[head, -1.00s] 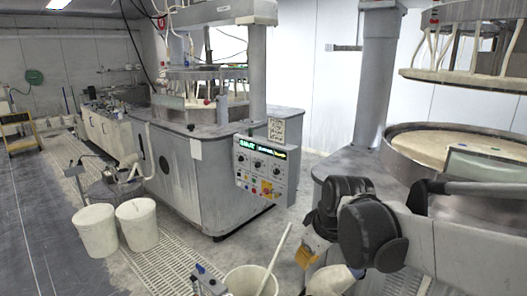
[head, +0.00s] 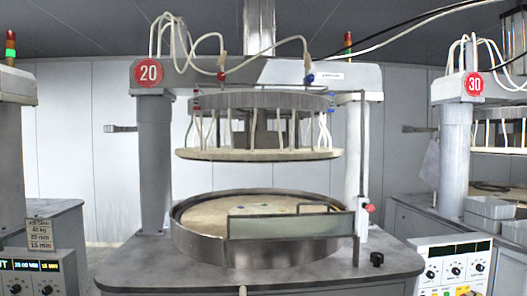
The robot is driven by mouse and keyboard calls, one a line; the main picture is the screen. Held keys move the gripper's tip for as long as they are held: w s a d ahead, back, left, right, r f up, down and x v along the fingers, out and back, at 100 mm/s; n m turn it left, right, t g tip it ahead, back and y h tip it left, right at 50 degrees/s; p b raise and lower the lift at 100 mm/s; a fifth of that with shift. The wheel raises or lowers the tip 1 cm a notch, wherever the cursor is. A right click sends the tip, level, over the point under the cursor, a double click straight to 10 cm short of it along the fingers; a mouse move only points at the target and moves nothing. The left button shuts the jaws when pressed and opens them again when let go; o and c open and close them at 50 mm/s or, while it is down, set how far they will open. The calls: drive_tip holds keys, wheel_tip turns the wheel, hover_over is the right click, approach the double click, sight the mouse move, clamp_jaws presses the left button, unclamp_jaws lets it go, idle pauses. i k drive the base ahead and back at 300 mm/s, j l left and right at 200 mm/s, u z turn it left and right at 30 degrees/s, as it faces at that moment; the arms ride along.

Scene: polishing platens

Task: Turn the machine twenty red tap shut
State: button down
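Machine twenty stands in the middle of the head view, marked by a round red sign "20" (head: 149,72) on its left column. A small red tap (head: 221,76) sits on the front of its upper beam, below a pale hose. A blue tap (head: 309,79) sits on the same beam further right. The red tap is too small to tell whether its handle is open or shut. My gripper is not in view.
The round platen basin (head: 262,258) has a clear front guard (head: 290,225). Control panels (head: 455,266) flank the lower right and left.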

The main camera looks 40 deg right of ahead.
sight(222, 77)
drive_tip(key=z, duration=1)
drive_tip(key=i+l, duration=0.55)
drive_tip(key=l, duration=0.15)
drive_tip(key=z, duration=0.05)
